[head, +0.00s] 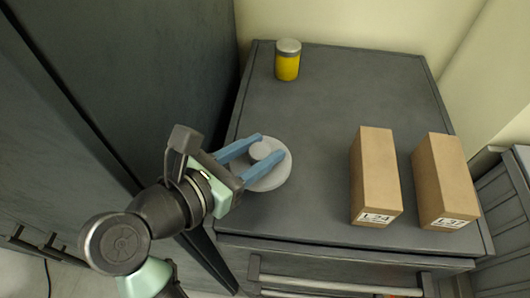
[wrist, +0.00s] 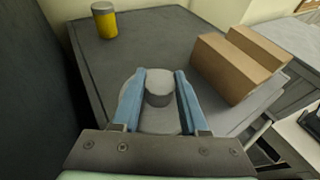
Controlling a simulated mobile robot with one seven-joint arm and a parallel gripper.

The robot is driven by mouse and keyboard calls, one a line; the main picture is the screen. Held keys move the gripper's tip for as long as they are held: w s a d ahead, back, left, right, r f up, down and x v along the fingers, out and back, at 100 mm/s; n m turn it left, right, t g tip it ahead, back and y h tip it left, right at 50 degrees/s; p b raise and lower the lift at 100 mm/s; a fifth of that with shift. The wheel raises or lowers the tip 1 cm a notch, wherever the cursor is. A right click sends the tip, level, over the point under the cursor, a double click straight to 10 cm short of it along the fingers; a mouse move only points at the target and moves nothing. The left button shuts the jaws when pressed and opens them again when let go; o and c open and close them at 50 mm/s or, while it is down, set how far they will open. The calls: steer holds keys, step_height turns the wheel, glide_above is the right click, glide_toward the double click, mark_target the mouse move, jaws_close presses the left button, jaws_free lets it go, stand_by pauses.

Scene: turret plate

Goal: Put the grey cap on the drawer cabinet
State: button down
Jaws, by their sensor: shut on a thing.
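The grey cap (head: 273,178) is a pale round disc with a short round knob in its middle. My gripper (head: 268,148) has its two blue fingers on either side of the knob and is shut on it. In the wrist view the cap (wrist: 158,119) lies below and between the fingers (wrist: 160,82), which hide parts of its disc. The drawer cabinet (head: 320,110) has a dark grey top, and the cap is over its left front part. I cannot tell whether the disc touches the top or is slightly above it.
A yellow jar with a grey lid (head: 287,65) stands at the back left of the cabinet top. Two brown boxes (head: 375,175) (head: 444,180) stand on the right. A tall dark cabinet (head: 120,70) rises on the left.

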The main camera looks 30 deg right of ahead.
steer(key=shift+w+f+p, duration=0.1)
steer(key=shift+f+p, duration=0.5)
steer(key=shift+f, duration=2)
steer(key=shift+f, duration=0.1)
steer(key=shift+c, duration=2.2)
jaws_free()
steer(key=shift+r, duration=0.2)
steer(key=b+v, duration=0.3)
steer(key=v, duration=0.7)
steer(key=shift+a+b, duration=0.35)
steer(key=shift+b, duration=0.05)
steer(key=shift+s+a+r, duration=0.3)
steer(key=shift+s+a, duration=0.1)
steer(key=shift+a, duration=0.15)
